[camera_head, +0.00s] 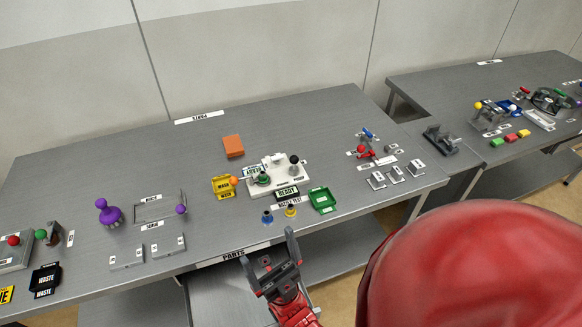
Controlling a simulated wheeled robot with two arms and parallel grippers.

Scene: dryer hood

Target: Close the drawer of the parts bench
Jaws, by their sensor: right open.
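Below that label a grey surface (215,296) juts out toward me. It looks like the drawer, pulled out, but its outline is partly hidden by my right gripper and cut off by the lower picture edge. My right gripper (269,250), dark grey on a red wrist, is open and empty. It shows just in front of the bench edge, right of the label, over the drawer's right part; contact cannot be told. My left gripper is out of view.
On the bench stand a white fixture (290,178), a yellow tray (222,186), a green tray (322,200), an orange block (233,146) and a purple knob (107,212). A second bench (440,85) stands at the right. My red arm fills the lower right.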

